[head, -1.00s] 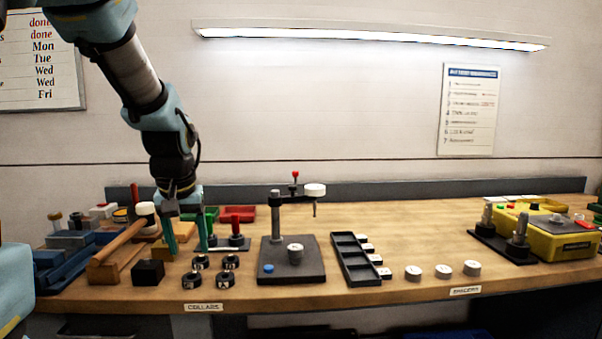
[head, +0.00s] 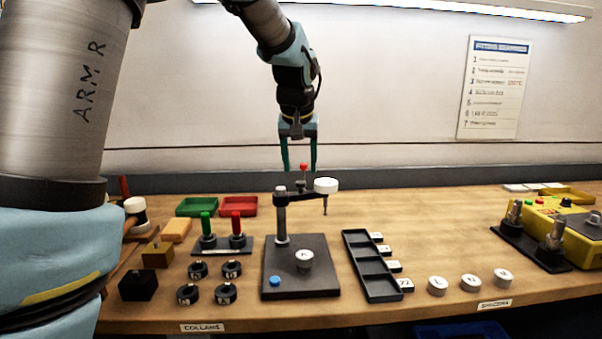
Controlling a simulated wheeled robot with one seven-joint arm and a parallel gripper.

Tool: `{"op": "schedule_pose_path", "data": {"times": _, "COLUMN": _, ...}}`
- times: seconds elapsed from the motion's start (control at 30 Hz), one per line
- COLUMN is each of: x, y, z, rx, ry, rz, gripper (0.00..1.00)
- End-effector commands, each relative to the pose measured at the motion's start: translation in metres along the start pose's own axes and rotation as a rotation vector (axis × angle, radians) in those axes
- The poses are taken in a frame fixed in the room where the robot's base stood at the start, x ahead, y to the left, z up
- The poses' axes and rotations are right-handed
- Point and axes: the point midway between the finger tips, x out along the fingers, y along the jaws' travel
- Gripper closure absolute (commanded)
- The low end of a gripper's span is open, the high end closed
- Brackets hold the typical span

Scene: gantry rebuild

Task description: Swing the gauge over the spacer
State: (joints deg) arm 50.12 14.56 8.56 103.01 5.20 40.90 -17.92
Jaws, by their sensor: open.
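The gauge stand has a dark base plate (head: 322,282) with an upright post. Its swing arm (head: 296,193) reaches right from the post and carries a white dial gauge (head: 326,185) with a thin probe pointing down. A small red knob (head: 303,166) stands up from the arm. A blue button (head: 275,281) is at the plate's front left. My gripper (head: 299,168) is open and empty, pointing down, its fingertips around or just behind the red knob; I cannot tell if they touch it.
A black slotted tray (head: 372,268) stands right of the plate, with loose spacers (head: 470,283) beyond it. Several black collars (head: 198,269), a green-and-red peg stand (head: 222,246) and a black block (head: 138,286) lie to the left. A yellow box (head: 570,225) is at far right.

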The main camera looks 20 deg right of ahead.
Motion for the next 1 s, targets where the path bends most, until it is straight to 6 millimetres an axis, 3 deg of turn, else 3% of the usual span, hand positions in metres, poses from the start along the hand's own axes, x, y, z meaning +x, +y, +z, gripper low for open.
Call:
{"op": "schedule_pose_path", "data": {"times": 0.1, "x": 0.02, "y": -0.001, "z": 0.001, "rx": 0.0, "ry": -0.005, "rz": -0.002, "gripper": 0.36}}
{"op": "schedule_pose_path", "data": {"times": 0.3, "x": 0.04, "y": 0.0, "z": 0.0, "rx": 0.0, "ry": -0.001, "rz": -0.001, "gripper": 0.36}}
{"op": "schedule_pose_path", "data": {"times": 0.67, "x": 0.045, "y": 0.0, "z": 0.0, "rx": 0.0, "ry": 0.0, "rz": 0.0, "gripper": 0.36}}
{"op": "schedule_pose_path", "data": {"times": 1.0, "x": 0.045, "y": 0.0, "z": 0.0, "rx": 0.0, "ry": 0.0, "rz": 0.0, "gripper": 0.74}}
